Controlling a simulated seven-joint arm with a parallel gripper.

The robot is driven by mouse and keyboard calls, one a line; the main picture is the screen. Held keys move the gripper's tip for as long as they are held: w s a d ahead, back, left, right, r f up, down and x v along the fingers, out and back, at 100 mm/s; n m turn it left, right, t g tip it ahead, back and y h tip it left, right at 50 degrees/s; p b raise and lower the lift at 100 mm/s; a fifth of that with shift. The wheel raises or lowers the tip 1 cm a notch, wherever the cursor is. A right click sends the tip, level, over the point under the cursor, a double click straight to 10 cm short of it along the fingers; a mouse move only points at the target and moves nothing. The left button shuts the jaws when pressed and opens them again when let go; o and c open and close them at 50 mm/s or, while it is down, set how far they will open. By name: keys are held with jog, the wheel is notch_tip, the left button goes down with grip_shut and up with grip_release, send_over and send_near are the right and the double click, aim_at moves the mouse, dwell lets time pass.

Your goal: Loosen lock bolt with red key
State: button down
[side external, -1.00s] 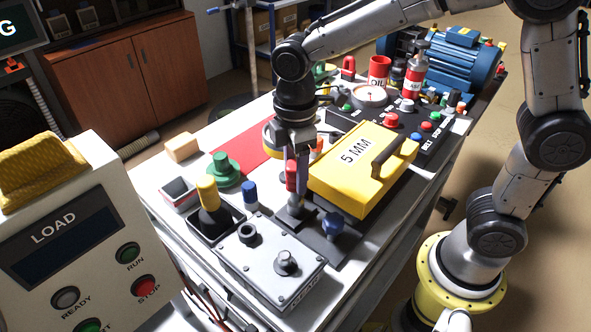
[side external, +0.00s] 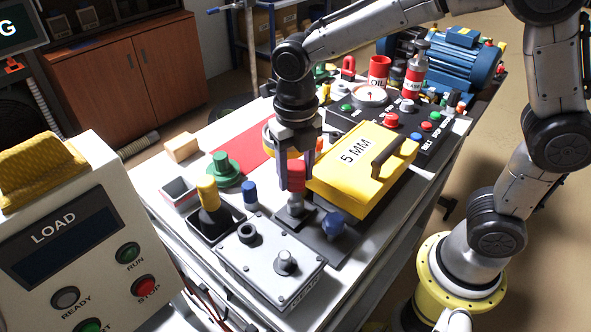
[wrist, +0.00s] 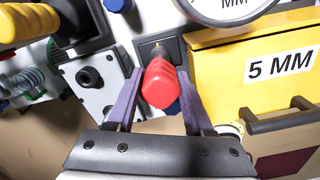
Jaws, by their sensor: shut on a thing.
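The red key (side external: 292,175) stands upright at the near side of the bench, left of the yellow 5 MM box. My gripper (side external: 296,187) points down over it and is shut on its red handle. In the wrist view the ribbed red handle (wrist: 160,86) lies between my two purple fingers (wrist: 159,78). Below the handle, the key's lower end meets a metal piece (side external: 295,208) on a dark plate (side external: 312,228). I cannot make out the lock bolt separately from the key's foot.
The yellow 5 MM box (side external: 352,168) is close on the right. A blue star knob (side external: 333,223) is just right of the key. A grey box with knobs (side external: 262,266), a yellow-topped handle (side external: 208,195) and a small blue-capped post (side external: 250,194) stand near on the left.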

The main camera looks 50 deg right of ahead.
jog(key=shift+c, duration=1)
grip_release()
jog(key=s+d+r+t, duration=0.1)
jog(key=d+r, duration=0.1)
jog(key=r, duration=0.6)
jog(key=s+d+r, duration=0.1)
jog(key=d+r, duration=0.1)
jog(key=r, duration=0.7)
jog(key=s+d+f+m+t, duration=0.1)
jog(key=s+d+f+m, duration=0.1)
jog(key=m, duration=0.8)
jog(key=s+d+f+m+t, duration=0.2)
jog(key=s+m, duration=0.5)
jog(key=m, duration=0.4)
jog(key=s+d+f+m+t, duration=0.1)
jog(key=s+d+f+m, duration=0.2)
jog(key=m, duration=0.8)
notch_tip(320, 180, down, 2)
jog(key=shift+s+d+f+t, duration=0.2)
jog(key=shift+s+d+t, duration=0.15)
jog(key=shift+s, duration=0.85)
